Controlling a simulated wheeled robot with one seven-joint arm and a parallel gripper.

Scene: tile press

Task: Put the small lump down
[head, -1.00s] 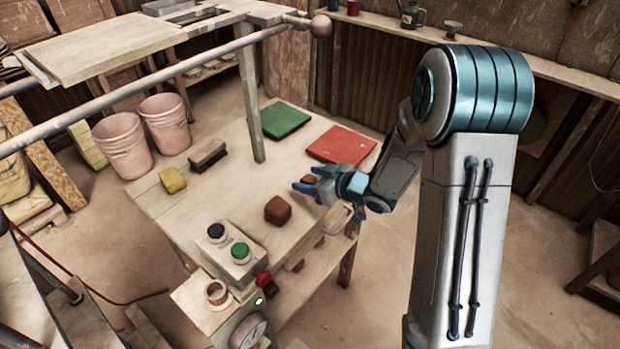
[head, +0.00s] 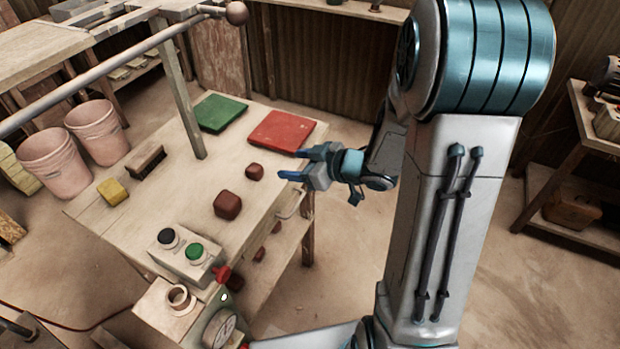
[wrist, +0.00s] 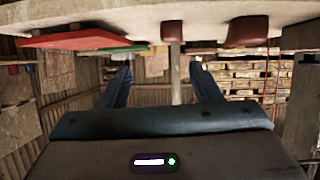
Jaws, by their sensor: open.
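The small lump (head: 254,171), a dark red-brown clay block, rests on the wooden table near its right edge. The larger lump (head: 227,204) sits nearer the front, apart from it. My gripper (head: 293,163) is open and empty, just right of the small lump with its fingers pointing left toward it, and a gap shows between them. In the wrist view my open fingers (wrist: 160,70) have nothing between them. The small lump (wrist: 171,29) and the larger lump (wrist: 247,31) show at the top of that view, along the table.
A red mat (head: 281,131) and a green mat (head: 219,112) lie at the table's back. A brush (head: 146,160) and a yellow block (head: 112,191) are at the left. A control box (head: 184,254) with black and green buttons stands at the front. A press post (head: 190,125) rises behind.

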